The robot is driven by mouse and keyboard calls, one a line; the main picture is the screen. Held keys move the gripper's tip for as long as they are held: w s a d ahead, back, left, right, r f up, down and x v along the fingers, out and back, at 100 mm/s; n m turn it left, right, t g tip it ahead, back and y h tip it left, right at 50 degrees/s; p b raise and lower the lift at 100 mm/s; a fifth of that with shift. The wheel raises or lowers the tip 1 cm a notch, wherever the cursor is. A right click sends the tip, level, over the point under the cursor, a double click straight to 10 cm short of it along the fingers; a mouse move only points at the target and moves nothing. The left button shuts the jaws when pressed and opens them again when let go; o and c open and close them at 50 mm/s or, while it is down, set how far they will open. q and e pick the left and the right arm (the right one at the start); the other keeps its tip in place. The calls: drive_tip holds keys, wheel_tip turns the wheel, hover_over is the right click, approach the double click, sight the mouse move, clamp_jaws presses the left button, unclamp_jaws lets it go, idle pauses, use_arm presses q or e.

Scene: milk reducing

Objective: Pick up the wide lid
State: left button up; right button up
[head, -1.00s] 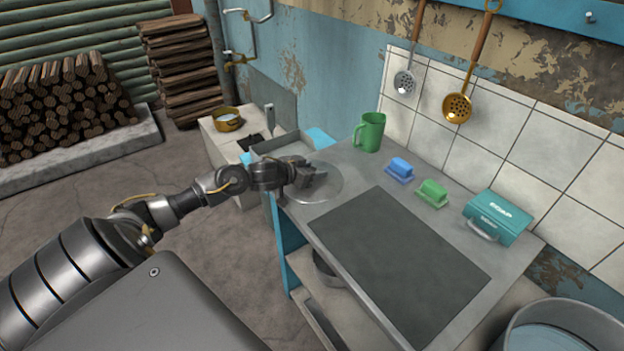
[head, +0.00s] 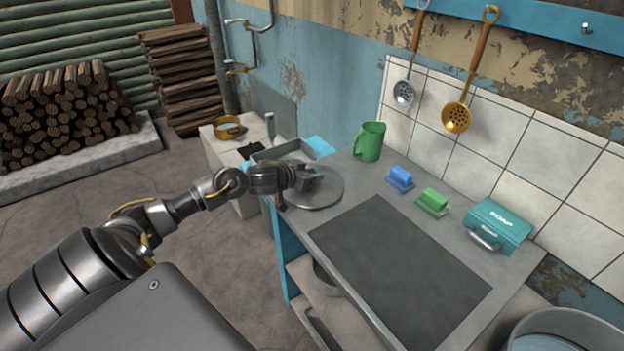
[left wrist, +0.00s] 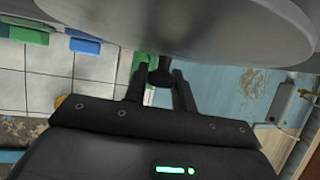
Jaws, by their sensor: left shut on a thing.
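The wide lid (head: 322,196) is a flat, round grey disc near the left end of the counter in the head view. In the left wrist view the lid (left wrist: 200,28) fills the top, with its dark knob (left wrist: 160,72) between my fingers. My left gripper (head: 305,180) is shut on the knob, and it also shows in the left wrist view (left wrist: 160,85). The lid appears raised above the counter, though the gap is hard to judge in the head view. My right gripper is not in view.
A grey sink basin (head: 268,153) lies beyond the lid. A dark mat (head: 400,270) covers the front counter.

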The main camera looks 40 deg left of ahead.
use_arm(q)
drive_tip(key=s+a+r+b, duration=0.1)
drive_tip(key=s+a+r, duration=0.1)
drive_tip(key=a+r, duration=0.9)
drive_tip(key=a, duration=0.2)
drive_tip(key=shift+s+a+r, duration=0.15)
drive_tip(key=shift+s+a, duration=0.1)
drive_tip(key=shift+a, duration=0.15)
